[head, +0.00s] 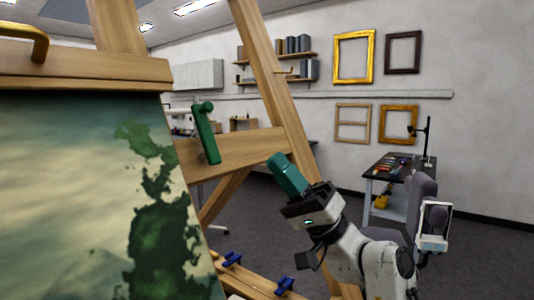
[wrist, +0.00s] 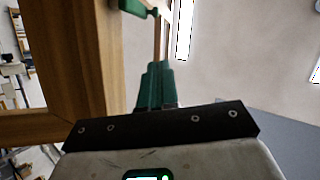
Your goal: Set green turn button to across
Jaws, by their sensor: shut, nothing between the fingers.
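The green turn button (head: 208,135) is on the easel's wooden crossbar, by the right edge of the painted canvas (head: 90,200). Its long bar stands nearly upright, leaning slightly, with a round knob at its top. A green piece, seemingly the same button (wrist: 138,8), shows at the top of the wrist view, cut off by the frame edge. My gripper (head: 275,158) has teal fingers, pressed together and empty. It is right of the button and apart from it, a little lower in the head view. The fingertips also show in the wrist view (wrist: 156,68).
Blue turn buttons (head: 231,259) sit on the lower ledge. A gold piece (head: 28,38) is on the top bar. A worktable (head: 390,168) and chair (head: 422,195) stand behind right.

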